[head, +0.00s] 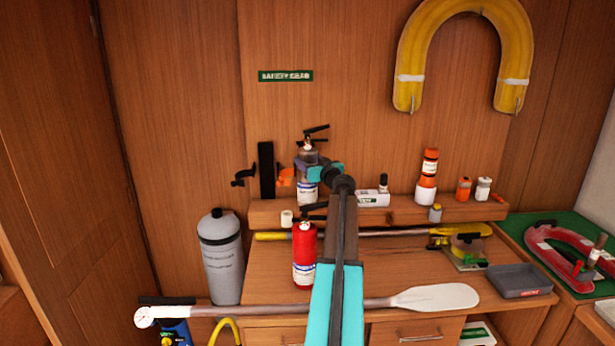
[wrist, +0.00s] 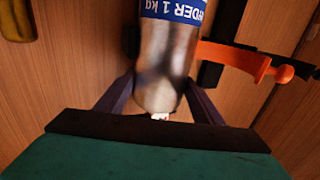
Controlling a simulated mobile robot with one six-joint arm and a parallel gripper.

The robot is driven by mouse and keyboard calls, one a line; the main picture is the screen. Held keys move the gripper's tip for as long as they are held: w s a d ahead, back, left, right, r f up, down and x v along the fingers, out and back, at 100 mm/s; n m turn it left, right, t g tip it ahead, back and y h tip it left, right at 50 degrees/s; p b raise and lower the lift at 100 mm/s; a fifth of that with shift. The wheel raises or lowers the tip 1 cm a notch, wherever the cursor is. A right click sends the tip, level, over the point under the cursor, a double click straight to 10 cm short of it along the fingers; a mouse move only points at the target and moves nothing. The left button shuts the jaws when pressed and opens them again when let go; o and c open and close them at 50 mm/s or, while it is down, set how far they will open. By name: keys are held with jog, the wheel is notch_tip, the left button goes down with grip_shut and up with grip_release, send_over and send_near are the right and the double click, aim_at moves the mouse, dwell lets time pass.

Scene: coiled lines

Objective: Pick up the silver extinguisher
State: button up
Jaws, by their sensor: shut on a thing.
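The silver extinguisher (head: 308,190) has a black handle on top and a white and blue label. It stands upright in the head view, at the raised wooden shelf on the back wall. My gripper (head: 306,170) is shut on its body, with the arm reaching in from the front. In the wrist view the extinguisher's silver body (wrist: 168,60) lies between the two dark fingers (wrist: 160,98), its label upside down. I cannot tell whether its base touches the shelf. My gripper and wrist hide part of its right side.
A red extinguisher (head: 304,262) stands below on the desk. A black wall bracket with orange clip (head: 266,170) is just left, also in the wrist view (wrist: 235,55). An orange bottle (head: 428,172) and white box (head: 373,199) are right on the shelf. A grey tank (head: 221,262) stands left.

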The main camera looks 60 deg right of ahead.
grip_shut()
jog(key=shift+r, duration=0.15)
jog(key=shift+w+d+r, duration=0.1)
jog(key=shift+r, duration=0.1)
notch_tip(320, 180, up, 28)
jog(key=b, duration=0.6)
jog(key=shift+b, duration=0.3)
jog(key=shift+f, duration=0.1)
dwell(0.7)
